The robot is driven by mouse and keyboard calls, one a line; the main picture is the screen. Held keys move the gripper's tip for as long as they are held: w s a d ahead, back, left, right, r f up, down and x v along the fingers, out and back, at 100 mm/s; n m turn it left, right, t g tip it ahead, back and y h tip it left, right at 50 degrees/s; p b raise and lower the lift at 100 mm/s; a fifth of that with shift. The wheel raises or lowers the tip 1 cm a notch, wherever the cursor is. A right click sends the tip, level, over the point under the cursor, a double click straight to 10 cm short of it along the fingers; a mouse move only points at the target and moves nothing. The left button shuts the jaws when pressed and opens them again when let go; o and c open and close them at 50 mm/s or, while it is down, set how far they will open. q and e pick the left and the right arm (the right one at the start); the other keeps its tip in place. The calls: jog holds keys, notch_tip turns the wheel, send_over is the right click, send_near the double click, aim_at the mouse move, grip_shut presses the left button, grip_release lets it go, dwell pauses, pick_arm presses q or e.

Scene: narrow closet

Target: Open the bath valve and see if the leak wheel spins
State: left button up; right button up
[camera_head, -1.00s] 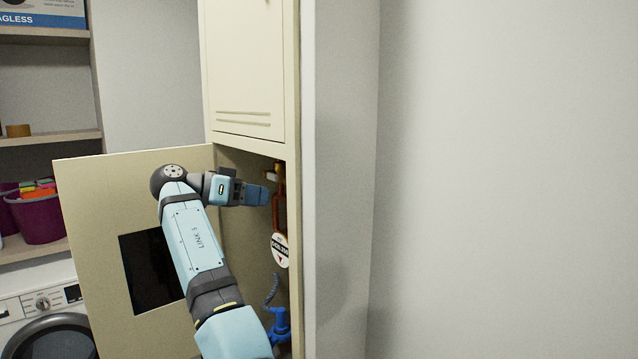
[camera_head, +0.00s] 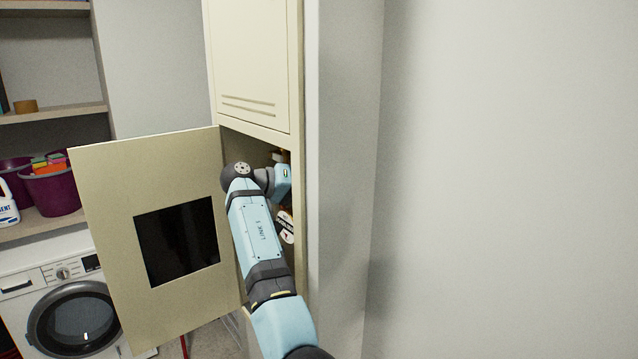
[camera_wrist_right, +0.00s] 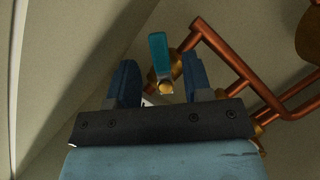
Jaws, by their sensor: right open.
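A valve with a teal lever handle (camera_wrist_right: 158,50) and a brass body sits on copper pipes in the right wrist view. No readable label tells whether it is the bath valve. My right gripper (camera_wrist_right: 159,68) is open, and the lever shows between its two blue fingers. I cannot tell whether the fingers touch it. In the head view my right arm reaches into the open cabinet, and its fingers are hidden. I cannot make out a leak wheel. My left gripper is not in view.
Copper pipes (camera_wrist_right: 226,62) run right of the lever, close to the right finger. The cabinet door (camera_head: 105,190) with a dark panel stands open to the left. A grey wall (camera_head: 345,180) borders the cabinet on the right. A washing machine (camera_head: 50,300) stands lower left.

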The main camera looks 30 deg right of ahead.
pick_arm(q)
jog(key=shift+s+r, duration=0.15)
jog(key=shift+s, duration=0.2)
pick_arm(e)
jog(key=shift+x, duration=1.15)
grip_shut()
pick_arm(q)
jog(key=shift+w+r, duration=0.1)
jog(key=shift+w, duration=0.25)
